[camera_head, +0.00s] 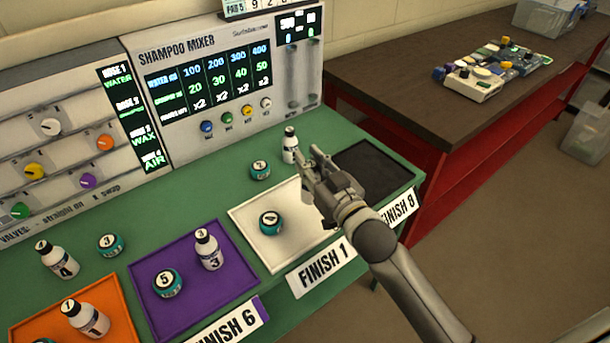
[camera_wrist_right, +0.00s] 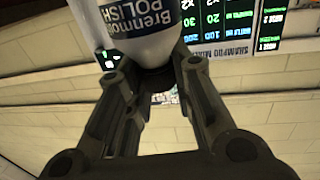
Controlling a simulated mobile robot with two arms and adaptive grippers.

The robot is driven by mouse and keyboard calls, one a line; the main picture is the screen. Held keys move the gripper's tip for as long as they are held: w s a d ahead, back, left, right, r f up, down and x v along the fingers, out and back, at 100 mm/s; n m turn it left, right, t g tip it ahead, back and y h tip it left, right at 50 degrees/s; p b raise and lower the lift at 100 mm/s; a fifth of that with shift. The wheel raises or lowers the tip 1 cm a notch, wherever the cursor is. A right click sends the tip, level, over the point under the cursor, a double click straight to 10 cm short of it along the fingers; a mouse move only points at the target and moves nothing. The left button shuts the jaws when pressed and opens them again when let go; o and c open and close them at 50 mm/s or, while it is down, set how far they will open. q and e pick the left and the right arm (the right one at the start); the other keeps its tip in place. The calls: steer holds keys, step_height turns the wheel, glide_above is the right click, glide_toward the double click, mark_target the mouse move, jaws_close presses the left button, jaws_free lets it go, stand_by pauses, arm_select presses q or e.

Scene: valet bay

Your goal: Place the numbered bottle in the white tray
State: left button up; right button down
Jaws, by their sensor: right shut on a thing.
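A white bottle with a black cap (camera_head: 290,146) is upright at the fingertips of my right gripper (camera_head: 308,168). The number on its cap is too small to read. In the right wrist view the bottle (camera_wrist_right: 145,25) is between the fingers, with "POLISH" on its dark label. My right gripper is shut on it, above the back right of the white tray (camera_head: 248,234). One teal jar (camera_head: 270,223) sits in that tray, behind the "FINISH 1" sign. My left gripper is out of view.
The purple tray (camera_head: 180,312) holds bottle 3 and jar 5. The orange tray (camera_head: 118,300) holds bottle 1. A black tray (camera_head: 372,160) is empty. A teal jar (camera_head: 260,169) stands behind the white tray. The mixer panel (camera_head: 225,80) rises at the back.

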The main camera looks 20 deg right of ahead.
steer(key=w+f, duration=0.2)
steer(key=shift+w+a+f, duration=0.1)
steer(key=shift+a+f, duration=0.05)
steer(key=shift+f, duration=0.15)
steer(key=shift+w+f, duration=0.1)
steer(key=shift+f, duration=1.55)
steer(key=shift+f, duration=0.25)
steer(key=c, duration=1.3)
jaws_free()
steer(key=shift+o, duration=0.2)
steer(key=shift+r, duration=0.2)
steer(key=b+v, duration=0.1)
steer(key=v, duration=1.1)
steer(key=shift+a, duration=0.1)
